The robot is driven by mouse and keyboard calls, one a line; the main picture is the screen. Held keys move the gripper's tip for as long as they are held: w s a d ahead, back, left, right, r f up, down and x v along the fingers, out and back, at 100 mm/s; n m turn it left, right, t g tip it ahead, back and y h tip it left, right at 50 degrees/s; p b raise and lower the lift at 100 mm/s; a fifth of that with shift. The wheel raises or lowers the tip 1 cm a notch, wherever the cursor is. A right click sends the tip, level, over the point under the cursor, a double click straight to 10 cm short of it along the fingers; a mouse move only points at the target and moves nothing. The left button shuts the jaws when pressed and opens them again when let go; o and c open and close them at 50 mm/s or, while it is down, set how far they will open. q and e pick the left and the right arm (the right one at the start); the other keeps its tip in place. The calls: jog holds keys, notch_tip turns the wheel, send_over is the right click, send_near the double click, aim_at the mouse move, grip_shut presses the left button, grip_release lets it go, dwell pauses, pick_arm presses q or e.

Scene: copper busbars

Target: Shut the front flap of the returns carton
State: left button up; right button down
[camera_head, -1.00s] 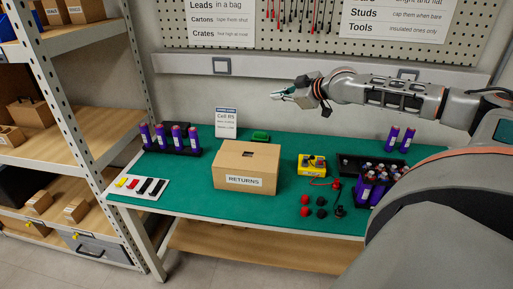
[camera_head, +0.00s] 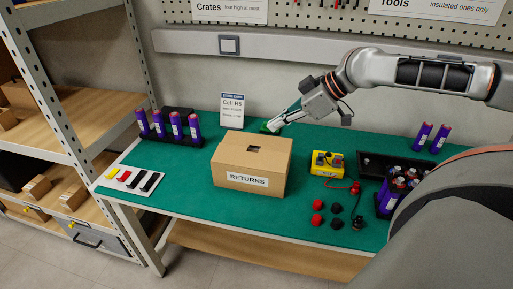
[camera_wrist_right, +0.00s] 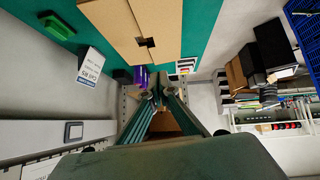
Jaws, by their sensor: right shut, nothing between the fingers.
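The returns carton (camera_head: 235,168) is a brown box on the green bench top, its RETURNS label facing front. Its top panels look nearly flat, with a small dark notch in the middle; I cannot tell if the front flap lies fully down. The right wrist view shows the carton top (camera_wrist_right: 108,18) with a seam and the notch. My right gripper (camera_head: 274,126) is shut and empty, above and behind the carton, apart from it. Its fingertips meet in the right wrist view (camera_wrist_right: 158,84). My left gripper is not in view.
Purple cells (camera_head: 176,126) stand behind left of the carton. A card sign (camera_head: 232,110) stands at the back. A yellow device (camera_head: 327,163), red and black caps (camera_head: 317,212) and a cell holder (camera_head: 392,195) lie to the right. Bench (camera_head: 185,190) is clear left-front of the carton.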

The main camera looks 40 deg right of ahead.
aim_at(257, 154)
jog(key=b+x, duration=0.2)
jog(key=x, duration=0.2)
jog(key=shift+s+d+f, duration=0.15)
jog(key=shift+w+f, duration=0.2)
jog(key=shift+w, duration=0.05)
jog(key=b+x, duration=0.1)
jog(key=x, duration=0.3)
jog(key=shift+r, duration=0.1)
notch_tip(257, 154, down, 2)
jog(key=shift+w+f+b, duration=0.1)
jog(key=shift+f+b, duration=0.1)
jog(key=shift+b, duration=0.3)
jog(key=shift+d+f, duration=0.1)
jog(key=shift+f, duration=0.65)
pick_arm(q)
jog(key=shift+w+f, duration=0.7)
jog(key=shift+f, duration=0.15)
pick_arm(e)
jog(key=shift+w, duration=0.1)
